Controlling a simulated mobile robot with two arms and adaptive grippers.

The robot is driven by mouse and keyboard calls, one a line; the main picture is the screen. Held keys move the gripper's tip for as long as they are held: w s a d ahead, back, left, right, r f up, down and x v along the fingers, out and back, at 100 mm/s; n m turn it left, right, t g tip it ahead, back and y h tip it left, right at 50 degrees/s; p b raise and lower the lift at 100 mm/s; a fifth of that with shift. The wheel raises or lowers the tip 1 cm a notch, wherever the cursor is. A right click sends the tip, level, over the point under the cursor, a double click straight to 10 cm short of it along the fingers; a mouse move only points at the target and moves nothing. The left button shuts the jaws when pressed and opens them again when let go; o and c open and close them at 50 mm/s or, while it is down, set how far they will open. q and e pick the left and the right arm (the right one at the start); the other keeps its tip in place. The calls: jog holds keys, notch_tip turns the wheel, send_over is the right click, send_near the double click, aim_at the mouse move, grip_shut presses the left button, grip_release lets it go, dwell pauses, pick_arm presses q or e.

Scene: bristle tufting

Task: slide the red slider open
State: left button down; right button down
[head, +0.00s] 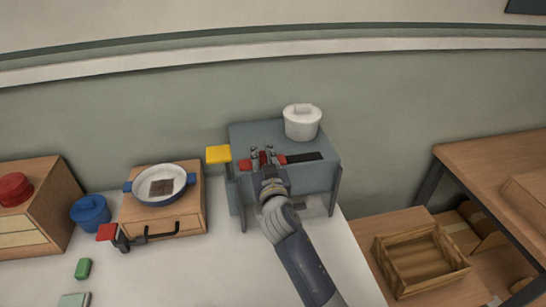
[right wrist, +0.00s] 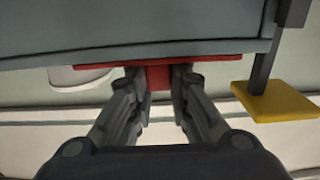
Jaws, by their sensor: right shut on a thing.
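The red slider (head: 247,164) lies along the front top of a grey box (head: 316,177). Red shows on both sides of my right gripper (head: 264,160), and a dark slot (head: 305,156) runs on to the right of it. My right gripper is shut on the slider, and its fingers hide part of it. In the right wrist view, the slider's red tab (right wrist: 158,78) sits between the two fingers, below a wider red plate. My left gripper is not in view.
A white lidded pot (head: 301,124) stands on the grey box at the back. A yellow plate (head: 218,155) sticks out at its left. A wooden drawer box (head: 190,220) with a pan (head: 160,184) stands to the left. The table front is mostly clear.

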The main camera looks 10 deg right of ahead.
jog(key=shift+a, duration=0.1)
jog(key=c, duration=1.6)
grip_release()
jog(key=shift+o, duration=0.6)
jog(key=shift+a, duration=0.2)
jog(key=s, duration=1.2)
jog(key=shift+d, duration=0.25)
jog(key=shift+f, duration=0.1)
